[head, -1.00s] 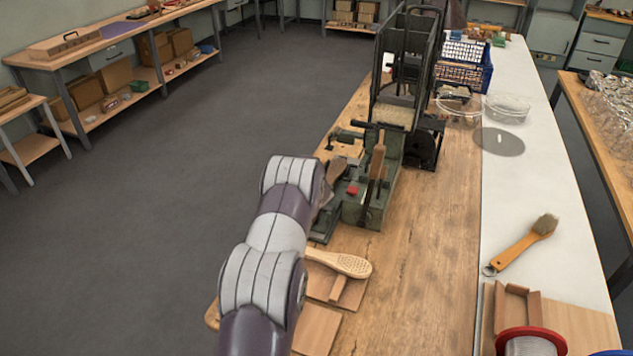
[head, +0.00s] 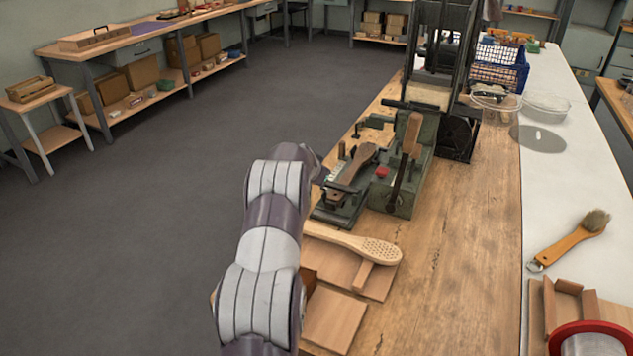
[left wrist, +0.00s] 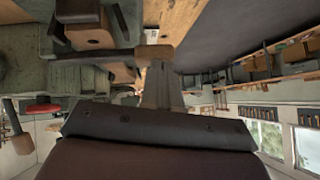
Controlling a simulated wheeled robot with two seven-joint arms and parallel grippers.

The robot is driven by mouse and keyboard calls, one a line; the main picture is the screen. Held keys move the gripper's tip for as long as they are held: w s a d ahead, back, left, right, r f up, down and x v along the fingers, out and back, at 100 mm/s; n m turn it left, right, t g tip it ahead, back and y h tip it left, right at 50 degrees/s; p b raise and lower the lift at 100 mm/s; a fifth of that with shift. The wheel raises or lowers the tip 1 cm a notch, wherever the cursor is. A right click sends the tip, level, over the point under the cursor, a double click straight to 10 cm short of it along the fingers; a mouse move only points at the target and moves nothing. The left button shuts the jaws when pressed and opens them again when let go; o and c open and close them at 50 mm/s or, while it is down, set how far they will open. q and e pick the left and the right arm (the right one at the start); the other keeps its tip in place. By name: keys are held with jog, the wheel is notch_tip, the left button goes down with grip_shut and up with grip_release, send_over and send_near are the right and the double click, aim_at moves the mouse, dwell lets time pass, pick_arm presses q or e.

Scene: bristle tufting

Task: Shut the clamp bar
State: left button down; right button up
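The green tufting machine (head: 400,185) stands on the wooden bench, with a wooden-handled lever (head: 410,135) and a red button (head: 382,172). Left of it is a low green fixture (head: 345,207) with a wooden brush body (head: 358,163) lying tilted over it. In the left wrist view a dark bar (left wrist: 100,57) with a brown end (left wrist: 167,52) runs across the fixture; it looks like the clamp bar. My left gripper (left wrist: 163,72) is close to that brown end; contact is unclear. In the head view my arm hides its fingers. My right gripper is out of view.
A pale perforated brush body (head: 375,248) lies on wooden boards in front of the fixture. A finished brush (head: 575,238), a red-rimmed spool (head: 590,340) and a blue crate (head: 498,66) are on the right. The bench's middle right is clear.

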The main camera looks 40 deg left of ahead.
pick_arm(q)
jog(key=shift+s+f, duration=0.1)
jog(key=shift+f, duration=0.15)
dwell(0.3)
jog(key=s+d+r, duration=0.1)
jog(key=s+r, duration=0.5)
jog(key=r, duration=0.5)
jog(key=shift+s+d+r+p, duration=0.25)
jog(key=shift+s+d+p, duration=0.1)
jog(key=shift+s, duration=0.05)
